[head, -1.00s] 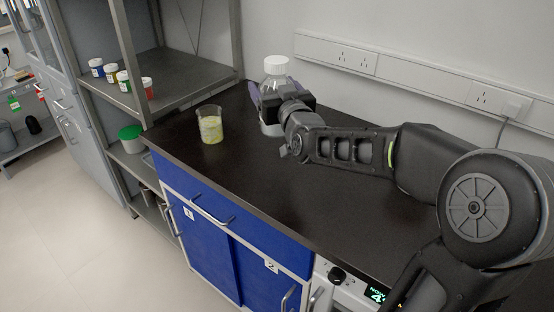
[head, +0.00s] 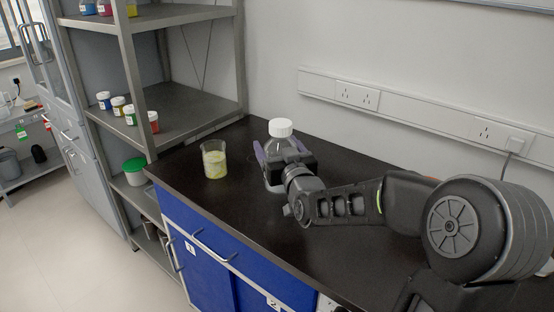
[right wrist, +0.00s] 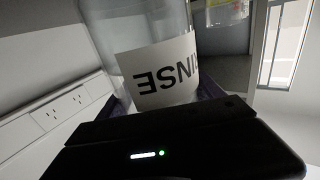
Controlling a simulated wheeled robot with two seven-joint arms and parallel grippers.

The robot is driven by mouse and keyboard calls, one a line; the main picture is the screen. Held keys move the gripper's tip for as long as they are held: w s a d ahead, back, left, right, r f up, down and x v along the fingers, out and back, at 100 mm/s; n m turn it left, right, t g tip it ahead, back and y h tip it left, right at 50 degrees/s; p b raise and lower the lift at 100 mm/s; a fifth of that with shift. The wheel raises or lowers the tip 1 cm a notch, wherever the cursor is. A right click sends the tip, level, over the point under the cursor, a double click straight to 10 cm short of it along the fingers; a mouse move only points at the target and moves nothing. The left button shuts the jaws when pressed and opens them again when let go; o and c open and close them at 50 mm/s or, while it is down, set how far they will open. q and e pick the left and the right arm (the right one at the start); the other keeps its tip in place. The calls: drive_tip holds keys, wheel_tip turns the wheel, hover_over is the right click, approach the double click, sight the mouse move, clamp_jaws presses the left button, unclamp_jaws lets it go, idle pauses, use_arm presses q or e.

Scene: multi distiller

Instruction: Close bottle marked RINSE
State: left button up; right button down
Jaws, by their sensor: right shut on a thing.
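A clear bottle (head: 276,147) with a white cap (head: 280,128) on its top stands upright at the back of the dark counter. Its label (right wrist: 165,75) shows upside down in the right wrist view; I read "INSE" with the first letter partly cut off. My right gripper (head: 273,158) is shut around the bottle's body, with purple fingers on its sides. The gripper hides much of the bottle in the head view. The bottle's base is low, at or just above the counter; I cannot tell if it touches. My left gripper is not in view.
A glass beaker (head: 214,160) with yellowish content stands on the counter left of the bottle. A metal shelf (head: 185,108) with several small coloured-label jars is further left. Wall sockets (head: 357,95) run behind. The counter front (head: 215,205) is clear.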

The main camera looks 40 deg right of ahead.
drive_tip(key=shift+f, duration=1.8)
drive_tip(key=shift+f+b, duration=0.15)
drive_tip(key=shift+b, duration=0.15)
drive_tip(key=shift+c, duration=0.2)
unclamp_jaws()
